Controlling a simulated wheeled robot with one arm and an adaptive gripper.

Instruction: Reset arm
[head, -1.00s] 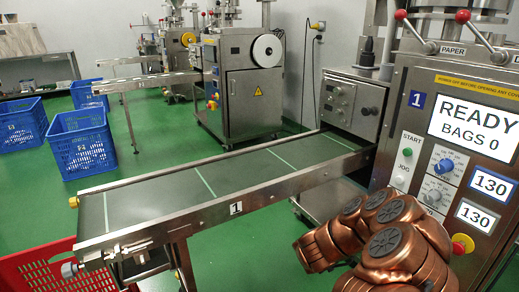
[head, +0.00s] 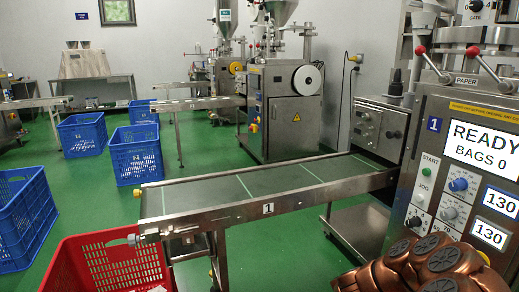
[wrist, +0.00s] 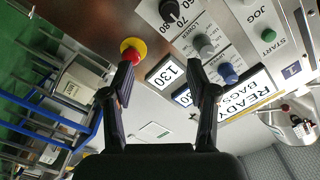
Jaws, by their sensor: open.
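My gripper (wrist: 166,85) shows in the wrist view with its two black fingers spread apart and nothing between them. Beyond the fingers is the steel control panel of packer 1, seen turned over, with its red and yellow stop button (wrist: 131,50) and a 130 display (wrist: 165,72). In the head view my copper-coloured arm is folded at the lower right, and the gripper itself is out of that view. The packer's screen (head: 484,146) reads READY, BAGS 0.
A conveyor (head: 205,194) marked 1 runs left from the packer, its belt empty. A red crate (head: 110,262) stands below its left end. Blue crates (head: 134,155) stand on the green floor at the left. Other packers (head: 284,110) stand behind. Open floor (head: 300,245) lies under the conveyor.

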